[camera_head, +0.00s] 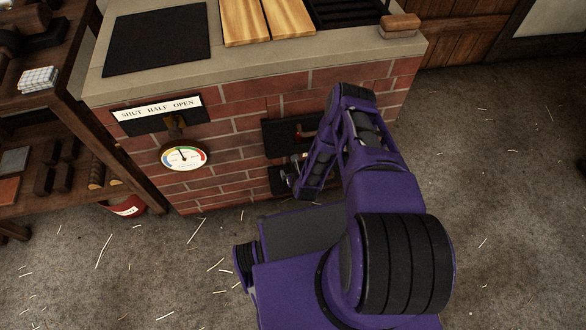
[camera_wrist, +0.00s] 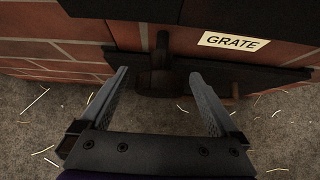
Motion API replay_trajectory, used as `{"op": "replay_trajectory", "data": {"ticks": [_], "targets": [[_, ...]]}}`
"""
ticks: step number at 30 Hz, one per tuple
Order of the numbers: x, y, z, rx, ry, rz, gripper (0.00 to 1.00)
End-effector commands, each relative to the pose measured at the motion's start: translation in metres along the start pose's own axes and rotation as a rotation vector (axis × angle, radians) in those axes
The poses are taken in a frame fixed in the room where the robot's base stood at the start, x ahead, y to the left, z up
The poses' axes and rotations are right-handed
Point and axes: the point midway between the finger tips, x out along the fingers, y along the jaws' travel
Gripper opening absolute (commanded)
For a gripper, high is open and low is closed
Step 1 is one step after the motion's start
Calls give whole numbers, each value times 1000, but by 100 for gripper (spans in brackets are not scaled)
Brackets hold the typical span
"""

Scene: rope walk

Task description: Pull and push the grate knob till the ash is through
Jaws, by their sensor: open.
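My gripper (camera_wrist: 158,74) is open, with one finger on each side of the rod and nothing visibly held. I cannot tell whether the fingers touch it. In the head view my gripper (camera_head: 292,178) is low at the stove front, beside a dark plate (camera_head: 275,182), and my arm hides much of that area. No ash is visible.
Above is a dark stove door (camera_head: 283,136) with a copper-coloured handle. A damper plate reading SHUT HALF OPEN (camera_head: 158,110) and a round gauge (camera_head: 184,158) are at left. A wooden shelf (camera_head: 95,145) stands far left. The floor at right is clear but for straw.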

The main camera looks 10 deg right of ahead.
Motion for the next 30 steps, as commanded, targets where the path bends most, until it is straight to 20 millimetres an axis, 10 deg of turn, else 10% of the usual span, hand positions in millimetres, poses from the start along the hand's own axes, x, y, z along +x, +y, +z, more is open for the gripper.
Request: {"op": "replay_trajectory", "data": {"ticks": [6, 22, 30], "targets": [[0, 0, 0, 0, 0, 0, 95], [0, 0, 0, 0, 0, 0, 0], [1, 0, 1, 0, -1, 0, 0]]}}
